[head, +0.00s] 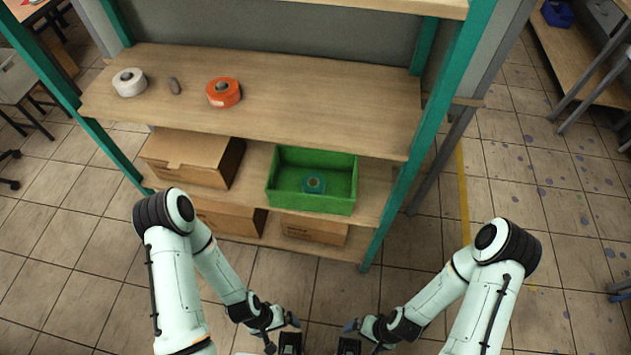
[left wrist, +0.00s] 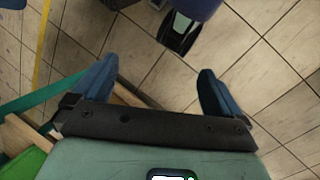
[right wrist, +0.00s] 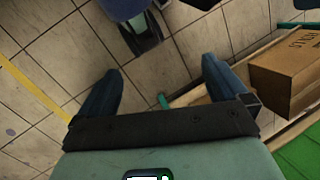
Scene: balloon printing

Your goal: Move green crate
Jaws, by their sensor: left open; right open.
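The green crate (head: 312,203) sits on the middle shelf, right of a cardboard box. Inside it lies a small teal item (head: 314,184) with a round top. A green part, likely the crate, shows at the lower left of the left wrist view (left wrist: 20,165) and the lower right of the right wrist view (right wrist: 303,153). My left gripper (head: 283,334) is open and empty, low in front of the shelf. My right gripper (head: 363,337) is open and empty, to its right. Both are apart from the crate.
Cardboard boxes (head: 187,160) stand on the lower shelves. A teal post (head: 408,180) is right of the crate. The tiled floor in front is clear.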

